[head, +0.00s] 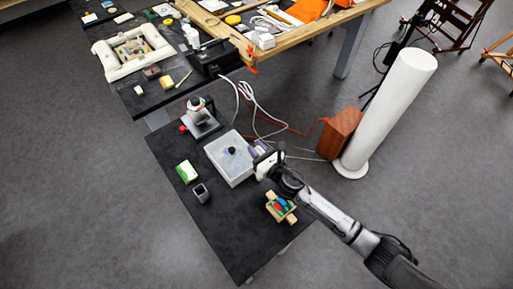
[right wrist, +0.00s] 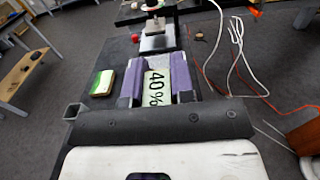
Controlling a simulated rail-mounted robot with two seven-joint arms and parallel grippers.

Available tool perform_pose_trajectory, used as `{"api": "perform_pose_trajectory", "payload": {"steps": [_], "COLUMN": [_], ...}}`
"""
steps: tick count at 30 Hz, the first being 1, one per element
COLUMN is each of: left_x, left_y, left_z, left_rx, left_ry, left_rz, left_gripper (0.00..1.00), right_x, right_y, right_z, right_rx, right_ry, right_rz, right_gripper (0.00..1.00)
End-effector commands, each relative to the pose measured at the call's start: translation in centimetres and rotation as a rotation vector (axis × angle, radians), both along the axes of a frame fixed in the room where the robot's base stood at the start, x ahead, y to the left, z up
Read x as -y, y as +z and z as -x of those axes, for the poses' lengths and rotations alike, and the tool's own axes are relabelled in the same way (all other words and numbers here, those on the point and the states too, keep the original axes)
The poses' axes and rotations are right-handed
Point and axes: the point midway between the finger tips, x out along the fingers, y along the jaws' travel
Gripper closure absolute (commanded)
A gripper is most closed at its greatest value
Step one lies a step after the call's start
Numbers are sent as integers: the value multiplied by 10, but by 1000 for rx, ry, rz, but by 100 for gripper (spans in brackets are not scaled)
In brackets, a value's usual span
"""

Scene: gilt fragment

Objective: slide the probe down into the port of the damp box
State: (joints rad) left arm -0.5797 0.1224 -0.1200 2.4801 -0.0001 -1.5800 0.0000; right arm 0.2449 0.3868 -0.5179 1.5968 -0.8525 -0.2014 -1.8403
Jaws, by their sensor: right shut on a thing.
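The damp box (head: 223,166) is a pale, translucent box on the small black table. A small round black fitting (head: 232,150), apparently its port, sits on top. My right gripper (head: 256,149) is at the box's right side in the head view, with purple fingers. In the right wrist view my right gripper (right wrist: 156,82) is shut on a white piece reading "40%", apparently the probe (right wrist: 158,92). The probe's lower end is hidden, and I cannot tell its height above the box. My left gripper is not in view.
A wooden piece with coloured parts (head: 281,206) lies near my arm. White and red cables run right. The table's front is clear.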

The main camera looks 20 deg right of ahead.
Motion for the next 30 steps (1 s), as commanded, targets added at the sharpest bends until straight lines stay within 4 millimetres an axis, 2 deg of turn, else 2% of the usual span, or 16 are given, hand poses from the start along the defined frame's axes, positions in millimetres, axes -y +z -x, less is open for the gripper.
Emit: {"api": "perform_pose_trajectory", "payload": {"steps": [30], "left_x": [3], "left_y": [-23], "left_z": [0], "left_rx": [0], "left_ry": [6], "left_rz": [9], "left_gripper": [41], "right_x": [0], "right_y": [-26], "right_z": [0], "right_rx": [0], "right_ry": [0], "right_rz": [0], "right_gripper": [100]}}
